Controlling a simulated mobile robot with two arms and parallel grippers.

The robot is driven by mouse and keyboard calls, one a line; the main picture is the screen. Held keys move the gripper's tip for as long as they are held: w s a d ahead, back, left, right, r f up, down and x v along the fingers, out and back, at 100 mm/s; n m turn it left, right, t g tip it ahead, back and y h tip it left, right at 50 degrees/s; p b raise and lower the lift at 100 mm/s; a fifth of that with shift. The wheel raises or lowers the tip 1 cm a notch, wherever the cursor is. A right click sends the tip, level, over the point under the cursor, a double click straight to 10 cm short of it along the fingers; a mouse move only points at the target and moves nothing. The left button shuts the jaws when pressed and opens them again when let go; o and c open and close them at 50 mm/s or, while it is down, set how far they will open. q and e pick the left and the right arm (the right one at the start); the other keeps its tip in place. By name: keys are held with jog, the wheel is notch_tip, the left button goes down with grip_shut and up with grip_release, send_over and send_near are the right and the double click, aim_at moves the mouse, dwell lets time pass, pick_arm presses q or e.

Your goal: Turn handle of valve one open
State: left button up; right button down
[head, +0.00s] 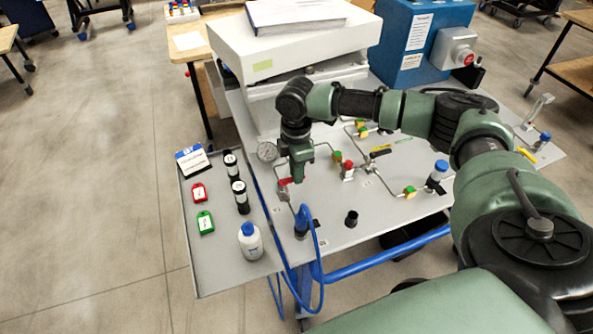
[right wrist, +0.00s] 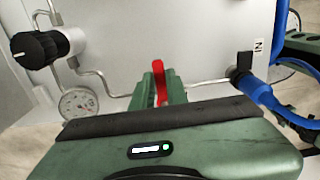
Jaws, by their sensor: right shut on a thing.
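A red valve handle (right wrist: 159,82) shows between the fingers of my right gripper (right wrist: 160,92) in the right wrist view. The gripper is shut on it. In the head view my right gripper (head: 299,176) points down at the panel, and a bit of the red handle (head: 285,182) shows at its tip. The valve body under the handle is mostly hidden by the gripper. I cannot read which valve number this is. My left gripper is not in view.
A pressure gauge (head: 267,151) sits left of the gripper. Steel tubing and a red valve (head: 348,170) lie to the right. A blue hose (head: 312,232) loops in front. A white bottle (head: 250,241), a red tag (head: 199,192) and a green tag (head: 205,222) rest on the left shelf.

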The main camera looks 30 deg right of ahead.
jog(key=shift+w+r+n+p, duration=0.1)
jog(key=shift+w+n+p, duration=0.05)
jog(key=shift+n+p, duration=0.45)
jog(key=shift+w+n+p, duration=0.35)
jog(key=shift+n+p, duration=0.65)
jog(key=shift+p, duration=0.05)
jog(key=n, duration=0.1)
jog(key=w+n+p, duration=0.1)
jog(key=n, duration=0.1)
jog(key=shift+w+a+n, duration=0.1)
jog(key=shift+n, duration=0.2)
jog(key=n, duration=0.1)
jog(key=n+p, duration=0.1)
jog(key=shift+w+a+n, duration=0.2)
jog(key=shift+w+n, duration=0.2)
jog(key=n, duration=0.2)
jog(key=shift+w+a+n, duration=0.3)
jog(key=shift+w, duration=0.05)
jog(key=n, duration=0.2)
jog(key=a+n, duration=0.1)
jog(key=w+n, duration=0.1)
jog(key=n, duration=0.1)
jog(key=shift+a+n, duration=0.25)
jog(key=shift+n, duration=0.05)
